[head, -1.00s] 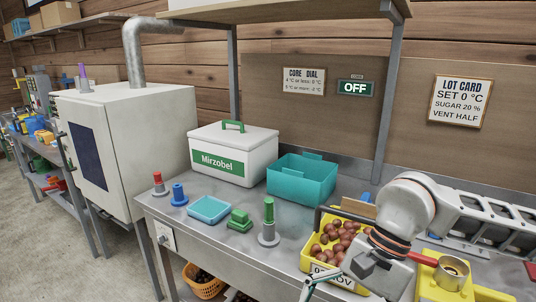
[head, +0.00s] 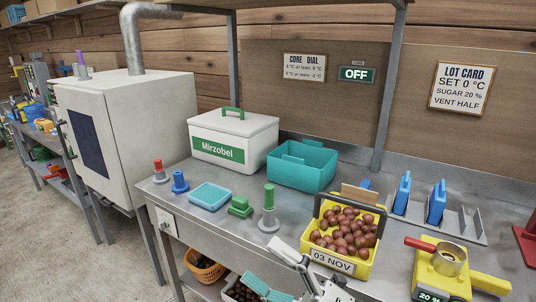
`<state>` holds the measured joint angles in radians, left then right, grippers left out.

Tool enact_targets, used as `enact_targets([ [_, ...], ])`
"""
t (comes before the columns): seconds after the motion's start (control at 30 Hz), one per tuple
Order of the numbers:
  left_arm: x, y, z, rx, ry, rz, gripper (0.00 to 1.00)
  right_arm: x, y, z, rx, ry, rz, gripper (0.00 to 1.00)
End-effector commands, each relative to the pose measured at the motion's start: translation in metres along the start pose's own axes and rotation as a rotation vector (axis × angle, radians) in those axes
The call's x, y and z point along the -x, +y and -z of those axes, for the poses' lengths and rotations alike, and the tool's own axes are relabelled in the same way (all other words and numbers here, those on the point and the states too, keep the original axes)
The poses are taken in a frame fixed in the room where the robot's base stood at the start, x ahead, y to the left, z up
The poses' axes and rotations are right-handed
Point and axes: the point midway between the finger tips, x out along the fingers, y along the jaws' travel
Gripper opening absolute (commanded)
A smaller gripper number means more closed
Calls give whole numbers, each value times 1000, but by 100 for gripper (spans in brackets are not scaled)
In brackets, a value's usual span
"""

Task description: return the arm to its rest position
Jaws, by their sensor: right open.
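My right gripper (head: 277,264) shows at the bottom edge, in front of the bench's front edge and left of the yellow chestnut crate. Its jaws are apart and nothing shows between them. A pale grey finger points up and left, near the crate's lower left corner. The rest of the gripper and the arm is cut off by the bottom edge. My left gripper is not in view.
The yellow crate (head: 309,246) of chestnuts, labelled 03 NOV, stands near the front edge. A yellow scale (head: 429,263) with a red-handled pan (head: 449,259) is right of it. Blue holders (head: 437,203) stand behind.

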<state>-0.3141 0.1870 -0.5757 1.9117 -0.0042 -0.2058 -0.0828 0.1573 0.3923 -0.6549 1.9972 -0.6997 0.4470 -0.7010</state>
Motion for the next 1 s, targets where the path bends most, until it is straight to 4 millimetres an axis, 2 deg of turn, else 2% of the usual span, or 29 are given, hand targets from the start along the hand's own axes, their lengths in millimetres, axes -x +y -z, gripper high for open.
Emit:
enact_targets([
  [0.03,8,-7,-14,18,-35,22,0,17,-19,-14,-117,-110,29,100],
  [0.13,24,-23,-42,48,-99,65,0,56,-58,-40,-344,-324,82,100],
  [0.2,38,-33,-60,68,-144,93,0,92,-88,-52,-499,-475,117,100],
  [0.3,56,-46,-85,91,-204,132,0,147,-130,-57,-703,-679,158,100],
  [0.37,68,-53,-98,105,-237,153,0,181,-153,-54,-812,-794,180,100],
  [0.5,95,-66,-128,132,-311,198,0,262,-200,-32,-1041,-1051,221,100],
  [0.6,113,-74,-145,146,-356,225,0,314,-223,-8,-1175,-1212,239,100],
  [0.7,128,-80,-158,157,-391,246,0,356,-239,15,-1272,-1340,251,100],
  [0.83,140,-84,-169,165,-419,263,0,388,-248,36,-1346,-1443,258,100],
  [1.0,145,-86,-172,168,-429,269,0,400,-252,45,-1377,-1483,259,100],
])
